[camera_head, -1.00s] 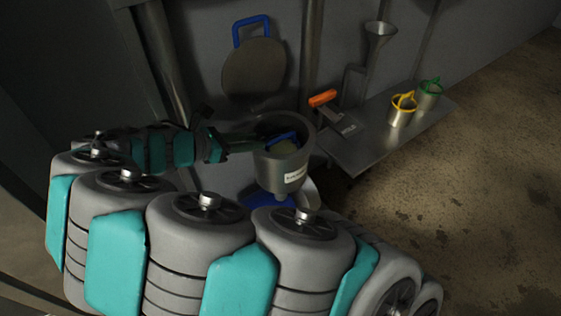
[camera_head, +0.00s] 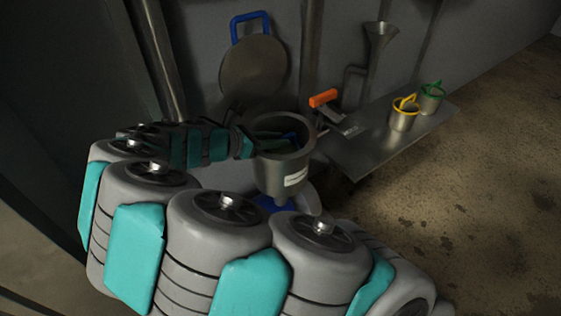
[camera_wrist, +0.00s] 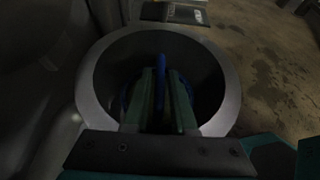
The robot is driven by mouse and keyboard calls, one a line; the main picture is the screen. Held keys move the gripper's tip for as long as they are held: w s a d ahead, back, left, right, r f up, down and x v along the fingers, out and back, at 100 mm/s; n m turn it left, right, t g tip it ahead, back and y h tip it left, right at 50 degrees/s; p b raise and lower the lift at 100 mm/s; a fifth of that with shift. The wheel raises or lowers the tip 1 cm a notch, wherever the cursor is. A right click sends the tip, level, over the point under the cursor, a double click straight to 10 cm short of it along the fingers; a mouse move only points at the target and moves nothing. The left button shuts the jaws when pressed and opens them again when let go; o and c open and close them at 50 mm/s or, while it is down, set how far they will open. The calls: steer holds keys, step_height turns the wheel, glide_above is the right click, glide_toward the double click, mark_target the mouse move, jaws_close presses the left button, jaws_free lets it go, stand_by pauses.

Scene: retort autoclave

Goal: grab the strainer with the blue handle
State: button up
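A metal pot (camera_head: 284,172) with a white label shows at the middle of the head view. Its round rim (camera_wrist: 225,95) fills much of the wrist view. The strainer's body is hidden by the dark interior and my fingers. My gripper (camera_wrist: 163,90) reaches down into the pot, its teal fingers on both sides of the blue handle. The fingers look apart, with a narrow dark gap around the handle; contact is hard to make out.
A round plate with a blue handle (camera_head: 252,70) hangs on the wall. A metal shelf (camera_head: 375,155) at right holds an orange-handled tool (camera_head: 324,98), a yellow-handled cup (camera_head: 403,118) and a green-handled cup (camera_head: 431,98). A funnel (camera_head: 379,42) is behind. Floor at right is clear.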

jaws_close()
stand_by(1.2)
